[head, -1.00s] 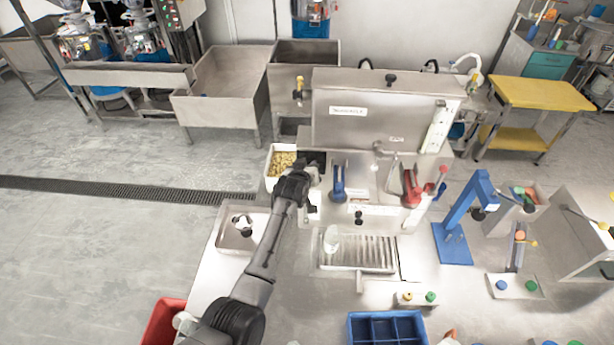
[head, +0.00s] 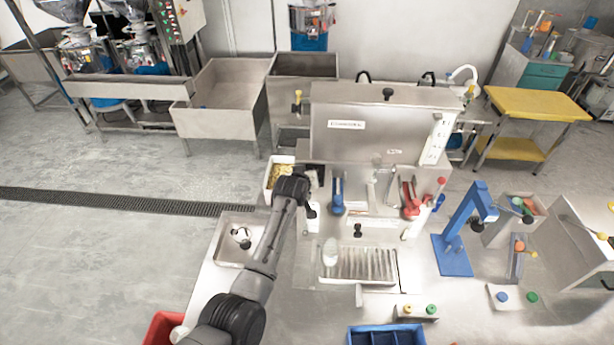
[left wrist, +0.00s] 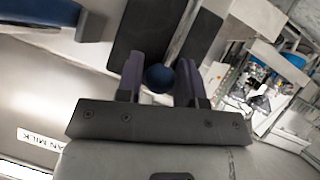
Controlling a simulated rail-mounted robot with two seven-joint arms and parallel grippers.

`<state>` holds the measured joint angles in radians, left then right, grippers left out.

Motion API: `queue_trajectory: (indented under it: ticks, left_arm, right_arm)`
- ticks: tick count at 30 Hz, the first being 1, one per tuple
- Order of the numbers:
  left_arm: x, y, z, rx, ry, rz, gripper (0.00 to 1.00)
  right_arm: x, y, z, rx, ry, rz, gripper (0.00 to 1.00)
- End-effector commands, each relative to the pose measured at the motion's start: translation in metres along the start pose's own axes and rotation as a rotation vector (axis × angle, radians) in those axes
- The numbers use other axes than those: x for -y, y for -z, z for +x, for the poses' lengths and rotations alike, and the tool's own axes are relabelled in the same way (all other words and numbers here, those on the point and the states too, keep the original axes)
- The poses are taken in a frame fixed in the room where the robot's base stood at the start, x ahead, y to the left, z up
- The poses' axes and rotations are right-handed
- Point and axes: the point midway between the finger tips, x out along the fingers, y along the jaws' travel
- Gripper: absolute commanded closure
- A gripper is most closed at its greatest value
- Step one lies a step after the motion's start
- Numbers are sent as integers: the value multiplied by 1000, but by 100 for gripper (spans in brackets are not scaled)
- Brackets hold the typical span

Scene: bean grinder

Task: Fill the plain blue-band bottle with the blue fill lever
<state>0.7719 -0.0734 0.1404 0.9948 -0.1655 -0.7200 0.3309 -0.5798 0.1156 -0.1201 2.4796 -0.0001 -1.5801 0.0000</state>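My left gripper (left wrist: 160,82) has its two fingers on either side of a round blue knob (left wrist: 159,77), which fills the gap between them. I take this knob to be the end of the blue fill lever; in the head view my gripper (head: 312,184) hides it. It is at the left side of the steel filling machine, beside a blue tap handle (head: 337,194). A pale, see-through bottle (head: 330,252) stands upright on the left part of the slotted drip tray (head: 365,266). Its band and fill level are too small to make out. My right gripper is out of view.
A red tap handle (head: 409,197) and a red knob (head: 441,181) are at the machine's right side. A blue stand (head: 456,255) is farther right. A blue divided crate (head: 352,337) lies at the front, and a white bin (head: 270,186) is behind my wrist.

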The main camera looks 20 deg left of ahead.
Motion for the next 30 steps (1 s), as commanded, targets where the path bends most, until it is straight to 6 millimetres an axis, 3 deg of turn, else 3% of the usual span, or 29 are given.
queue_trajectory:
  ticks: [6,17,23,30]
  left_arm:
    - [0,0,0,0,0,0,46]
    - [0,0,-4,0,0,0,46]
    - [0,-1,-23,-2,0,0,46]
    - [0,-2,-59,-2,-1,-1,46]
  right_arm:
    - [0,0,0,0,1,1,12]
    - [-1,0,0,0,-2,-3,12]
    - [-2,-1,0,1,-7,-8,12]
    - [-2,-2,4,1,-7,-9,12]
